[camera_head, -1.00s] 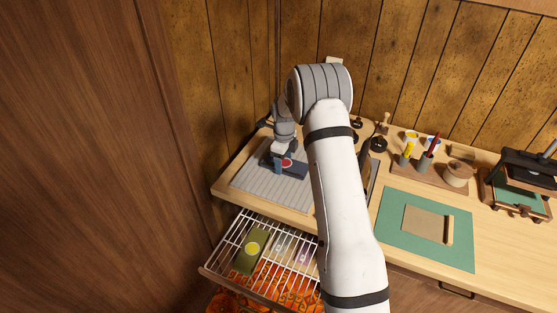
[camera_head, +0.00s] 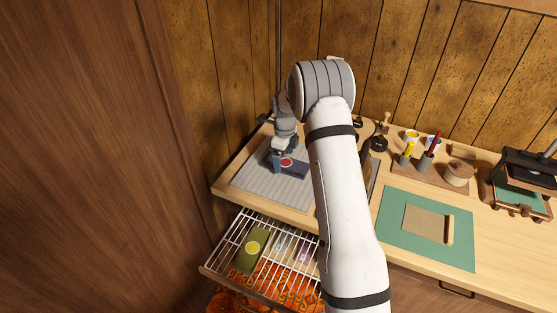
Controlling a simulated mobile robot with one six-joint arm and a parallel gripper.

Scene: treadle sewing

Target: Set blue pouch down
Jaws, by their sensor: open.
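The dark blue pouch (camera_head: 297,171) with a red round patch lies on the grey ribbed mat (camera_head: 262,191) at the left end of the wooden bench. My gripper (camera_head: 284,158) is open, pointing down at the pouch's left part. A finger shows at the pouch's left edge. Whether the fingers still touch the pouch cannot be told. My arm hides the mat's right side.
A white wire rack (camera_head: 232,242) juts out below the bench, with an olive pouch (camera_head: 249,253) and paler items in it. A green mat (camera_head: 460,241) with a tan board (camera_head: 422,222), pen cups and a small press (camera_head: 521,176) stand to the right.

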